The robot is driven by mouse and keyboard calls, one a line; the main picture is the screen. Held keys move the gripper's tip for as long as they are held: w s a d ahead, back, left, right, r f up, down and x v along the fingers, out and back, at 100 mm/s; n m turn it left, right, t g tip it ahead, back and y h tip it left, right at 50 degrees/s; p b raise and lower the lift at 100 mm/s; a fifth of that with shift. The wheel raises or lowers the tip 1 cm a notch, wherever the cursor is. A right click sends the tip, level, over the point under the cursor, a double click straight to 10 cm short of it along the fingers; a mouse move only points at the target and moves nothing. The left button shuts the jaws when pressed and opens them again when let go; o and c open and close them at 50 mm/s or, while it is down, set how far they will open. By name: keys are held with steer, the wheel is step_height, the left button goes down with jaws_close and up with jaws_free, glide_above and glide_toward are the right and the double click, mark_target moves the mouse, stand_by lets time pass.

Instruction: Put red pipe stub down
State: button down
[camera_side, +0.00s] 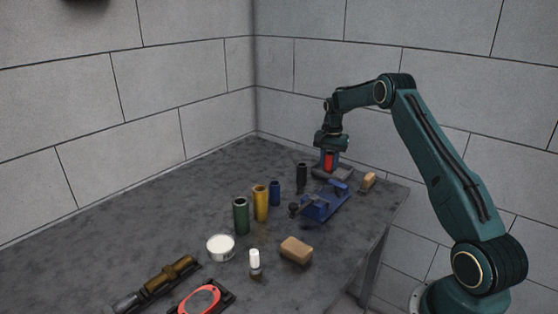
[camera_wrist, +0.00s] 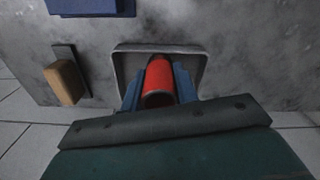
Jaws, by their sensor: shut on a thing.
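The red pipe stub (camera_side: 328,161) is upright between the fingers of my gripper (camera_side: 329,163). In the wrist view the red pipe stub (camera_wrist: 159,82) shows its round open end, with a blue finger of my gripper (camera_wrist: 159,88) on each side. My gripper is shut on it. The stub is over a shallow grey tray (camera_side: 345,174) near the back right of the table; the tray's rim (camera_wrist: 203,63) also shows in the wrist view. The stub's lower end is hard to see, so I cannot tell whether it touches the tray floor.
A blue vice (camera_side: 324,203) stands just in front of the tray. A black cylinder (camera_side: 301,174) is to its left, and a tan block (camera_side: 369,180) to its right. Blue (camera_side: 274,193), yellow (camera_side: 260,203) and green (camera_side: 240,216) cylinders stand further left. The table's left back is clear.

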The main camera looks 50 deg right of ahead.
mark_target(330, 153)
steer(key=shift+f, duration=0.6)
steer(key=shift+f, duration=0.15)
steer(key=c, duration=1.1)
jaws_free()
steer(key=shift+o, duration=0.2)
step_height(330, 153, up, 12)
steer(key=shift+r, duration=0.15)
steer(key=shift+a, duration=0.1)
